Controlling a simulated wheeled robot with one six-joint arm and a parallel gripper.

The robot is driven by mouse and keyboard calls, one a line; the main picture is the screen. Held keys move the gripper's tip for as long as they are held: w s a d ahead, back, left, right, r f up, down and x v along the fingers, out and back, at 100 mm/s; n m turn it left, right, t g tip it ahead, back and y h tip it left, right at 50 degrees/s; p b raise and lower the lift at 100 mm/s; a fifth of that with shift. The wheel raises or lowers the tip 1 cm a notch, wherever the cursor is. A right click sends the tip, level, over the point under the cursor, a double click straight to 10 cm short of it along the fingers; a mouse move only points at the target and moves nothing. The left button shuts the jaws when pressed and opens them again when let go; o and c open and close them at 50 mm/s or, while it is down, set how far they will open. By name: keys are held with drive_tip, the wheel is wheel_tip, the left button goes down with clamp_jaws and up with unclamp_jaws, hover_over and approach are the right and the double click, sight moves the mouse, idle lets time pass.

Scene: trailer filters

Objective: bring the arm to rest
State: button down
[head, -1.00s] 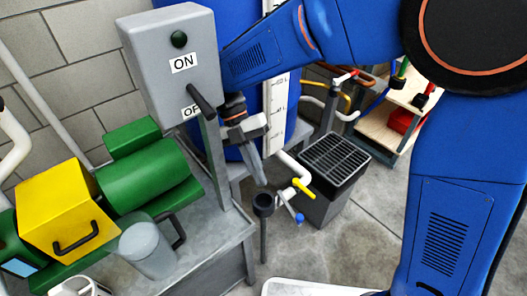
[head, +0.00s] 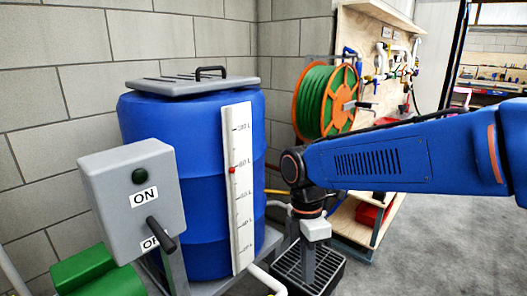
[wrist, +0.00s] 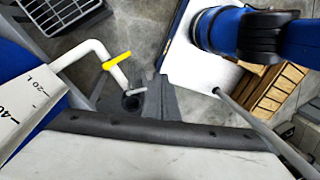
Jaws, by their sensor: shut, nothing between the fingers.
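My arm reaches in from the right in the head view, with its blue link roughly level and the wrist hanging down. My gripper (head: 308,268) points downward, in front of the black grated bin (head: 335,272) in the picture. Its grey fingers look closed together and hold nothing. In the wrist view my gripper (wrist: 165,100) shows as dark fingers at the middle. Near them are a white pipe with a yellow valve handle (wrist: 117,61) and a dark round opening (wrist: 131,102). I cannot tell how far the fingers are from these.
A blue barrel (head: 180,200) with a litre scale (head: 238,195) stands left of my wrist. A grey switch box (head: 115,215) with an ON label and a lever is in the left foreground. A green hose reel (head: 312,100) hangs behind my arm. Open floor (head: 430,250) lies at the right.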

drive_tip(key=s+d+m+t, duration=0.3)
drive_tip(key=s+d+m, duration=0.1)
drive_tip(key=d+m, duration=0.5)
drive_tip(key=s+d+m+t, duration=0.4)
drive_tip(key=d+m, duration=0.5)
drive_tip(key=m, duration=0.2)
drive_tip(key=shift+d+r+m+y, duration=0.25)
drive_tip(key=shift+d+m+y, duration=0.1)
drive_tip(key=shift+m+y, duration=0.05)
